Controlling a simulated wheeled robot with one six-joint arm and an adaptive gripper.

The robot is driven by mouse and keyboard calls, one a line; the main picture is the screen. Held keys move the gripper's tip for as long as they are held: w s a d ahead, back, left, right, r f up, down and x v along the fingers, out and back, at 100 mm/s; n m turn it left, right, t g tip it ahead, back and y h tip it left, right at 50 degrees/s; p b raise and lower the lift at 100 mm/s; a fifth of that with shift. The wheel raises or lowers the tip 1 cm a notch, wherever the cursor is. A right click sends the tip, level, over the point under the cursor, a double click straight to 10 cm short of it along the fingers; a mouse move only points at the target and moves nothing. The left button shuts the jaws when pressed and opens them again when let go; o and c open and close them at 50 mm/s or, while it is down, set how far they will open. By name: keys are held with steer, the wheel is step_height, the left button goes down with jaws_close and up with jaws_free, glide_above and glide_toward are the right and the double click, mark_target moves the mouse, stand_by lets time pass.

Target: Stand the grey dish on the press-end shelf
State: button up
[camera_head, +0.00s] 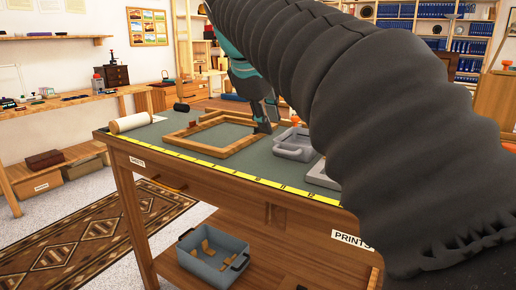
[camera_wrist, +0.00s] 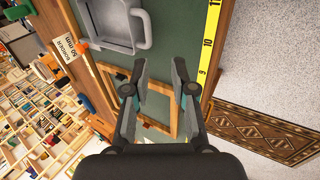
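A grey dish (camera_head: 293,146) with a handle sits on the green top of the workbench (camera_head: 240,185). It also shows at the upper left of the wrist view (camera_wrist: 110,24), with its handle towards the right. My gripper (camera_head: 265,126) hangs over the bench just left of the dish, apart from it. In the wrist view my gripper (camera_wrist: 159,70) has its two fingers spread with nothing between them. The fingers overlap the wooden frame (camera_wrist: 106,72) in that view; their height above it is unclear. I cannot tell which shelf is the press-end one.
The wooden frame (camera_head: 205,138) lies left of my gripper, and a white roll (camera_head: 130,122) lies at the far left. Another grey item (camera_head: 320,176) is partly hidden by my arm. A blue-grey tub (camera_head: 213,258) with wood pieces stands on the lower shelf. A yellow ruler (camera_head: 225,172) runs along the front edge.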

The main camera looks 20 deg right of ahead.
steer(key=w+r, duration=0.1)
steer(key=b, duration=0.2)
glide_above(285, 151)
steer(key=s+a, duration=0.2)
steer(key=a, duration=0.1)
step_height(285, 151, down, 6)
steer(key=shift+f, duration=0.25)
steer(key=shift+d+x, duration=0.15)
steer(key=shift+x, duration=1.25)
steer(key=shift+d+x, duration=0.2)
steer(key=shift+x, duration=1.15)
steer(key=shift+r, duration=0.1)
jaws_close()
